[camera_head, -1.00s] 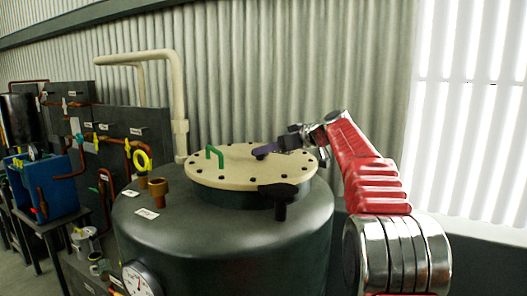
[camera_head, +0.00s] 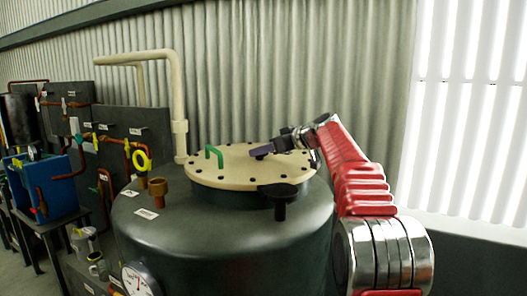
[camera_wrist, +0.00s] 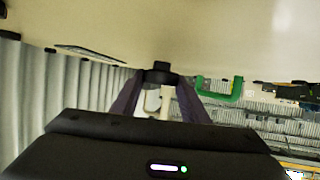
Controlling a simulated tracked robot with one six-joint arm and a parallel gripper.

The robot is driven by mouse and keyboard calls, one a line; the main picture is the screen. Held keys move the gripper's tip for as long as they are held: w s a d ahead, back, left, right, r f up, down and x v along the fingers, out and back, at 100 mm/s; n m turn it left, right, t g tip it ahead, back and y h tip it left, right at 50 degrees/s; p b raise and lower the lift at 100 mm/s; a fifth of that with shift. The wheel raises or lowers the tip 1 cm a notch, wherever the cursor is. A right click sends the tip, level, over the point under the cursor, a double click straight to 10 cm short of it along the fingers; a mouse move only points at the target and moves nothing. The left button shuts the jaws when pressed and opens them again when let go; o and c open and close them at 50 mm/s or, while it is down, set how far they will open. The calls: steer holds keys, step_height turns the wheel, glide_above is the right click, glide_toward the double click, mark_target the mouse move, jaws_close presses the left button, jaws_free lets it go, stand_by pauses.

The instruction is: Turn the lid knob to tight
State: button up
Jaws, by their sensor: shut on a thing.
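A cream round lid (camera_head: 230,165) with dark bolts and a green handle (camera_head: 214,155) sits on top of a dark tank. A small black knob (camera_wrist: 160,73) on the lid shows in the wrist view, between the tips of my purple fingers. My gripper (camera_head: 260,152) is low over the lid and shut on this knob, and it also shows in the wrist view (camera_wrist: 158,80). In the head view the fingers mostly hide the knob. No tightness marking on the knob is readable.
A black handle (camera_head: 279,198) stands out at the lid's front edge. A cream pipe (camera_head: 178,100) rises behind the tank on the left. A brass fitting (camera_head: 158,188) and a gauge (camera_head: 138,280) are on the tank. Panels and a blue box (camera_head: 45,180) stand further left.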

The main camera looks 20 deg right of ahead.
steer(key=c, duration=0.3)
